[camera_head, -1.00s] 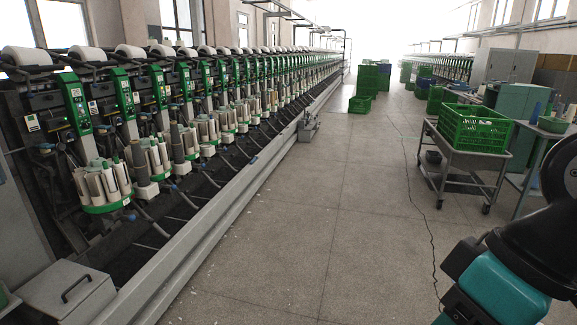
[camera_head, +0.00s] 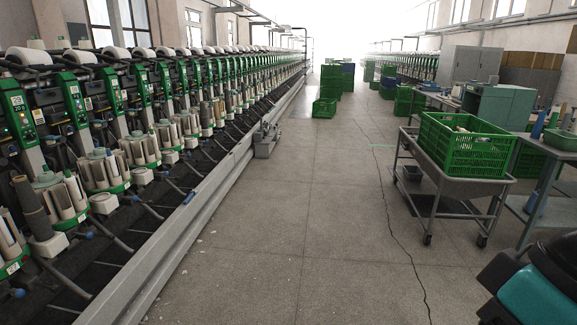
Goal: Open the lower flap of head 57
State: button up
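A long row of winding heads (camera_head: 112,92) runs along the left side, each with a green panel, a bobbin magazine and a white cone on top. The head numbers are too small to read surely, so I cannot tell which one is head 57. Its lower flap cannot be made out either. A near magazine (camera_head: 62,198) with pale bobbins stands at the lower left. My gripper is not in view; only a teal and black part of my own arm shows at the lower right corner.
A wheeled cart (camera_head: 452,187) with a green crate (camera_head: 465,145) stands on the right. Green crates (camera_head: 324,108) are stacked down the aisle. A metal rail (camera_head: 170,240) edges the machine. The aisle floor (camera_head: 300,220) is clear in the middle.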

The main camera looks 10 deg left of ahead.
aim_at(102, 106)
jog(key=u, duration=0.05)
jog(key=i, duration=2.1)
jog(key=u, duration=0.85)
jog(key=i, duration=1.9)
jog(key=u, duration=1)
jog(key=i, duration=0.75)
jog(key=u, duration=0.1)
